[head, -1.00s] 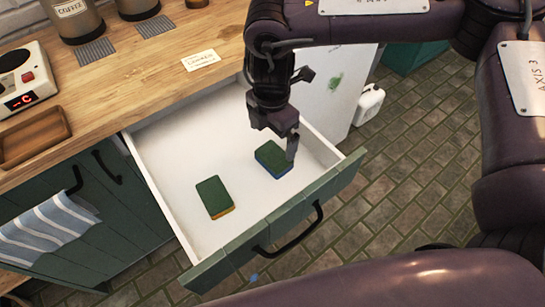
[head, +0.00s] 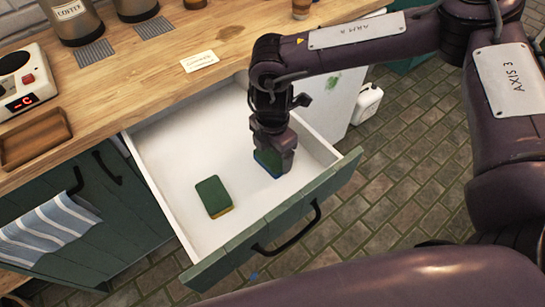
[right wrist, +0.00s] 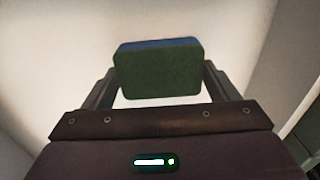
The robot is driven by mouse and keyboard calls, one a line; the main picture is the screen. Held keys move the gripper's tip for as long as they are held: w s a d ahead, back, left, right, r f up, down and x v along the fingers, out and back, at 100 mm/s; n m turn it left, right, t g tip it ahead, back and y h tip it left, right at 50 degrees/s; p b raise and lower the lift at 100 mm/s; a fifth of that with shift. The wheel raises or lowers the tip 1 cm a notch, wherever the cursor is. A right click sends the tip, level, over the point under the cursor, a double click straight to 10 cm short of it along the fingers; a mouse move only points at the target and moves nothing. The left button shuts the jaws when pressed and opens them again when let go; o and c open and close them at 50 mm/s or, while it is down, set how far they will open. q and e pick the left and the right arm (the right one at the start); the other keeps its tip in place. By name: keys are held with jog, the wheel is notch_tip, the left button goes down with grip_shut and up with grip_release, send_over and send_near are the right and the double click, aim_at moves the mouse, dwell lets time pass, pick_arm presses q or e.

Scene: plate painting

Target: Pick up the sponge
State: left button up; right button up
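A green-topped sponge with a blue underside (head: 266,161) lies in the open white drawer, at its right side. My right gripper (head: 273,156) is lowered over it. In the right wrist view the sponge (right wrist: 158,70) sits between the two fingers (right wrist: 160,75), one close along each short side. I cannot tell whether the fingers press on it. It seems to rest on the drawer floor. A second sponge, green with a yellow underside (head: 213,196), lies to the left in the same drawer, clear of the gripper. My left gripper is not in view.
The drawer's green front (head: 280,222) with its dark handle and its white side walls surround the sponges. The wooden counter (head: 150,95) lies behind and left, with a wooden tray (head: 36,137), a scale-like device (head: 25,84) and a card (head: 200,61). The drawer's left and back floor is bare.

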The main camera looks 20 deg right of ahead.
jog(key=shift+c, duration=0.9)
jog(key=shift+r, duration=0.1)
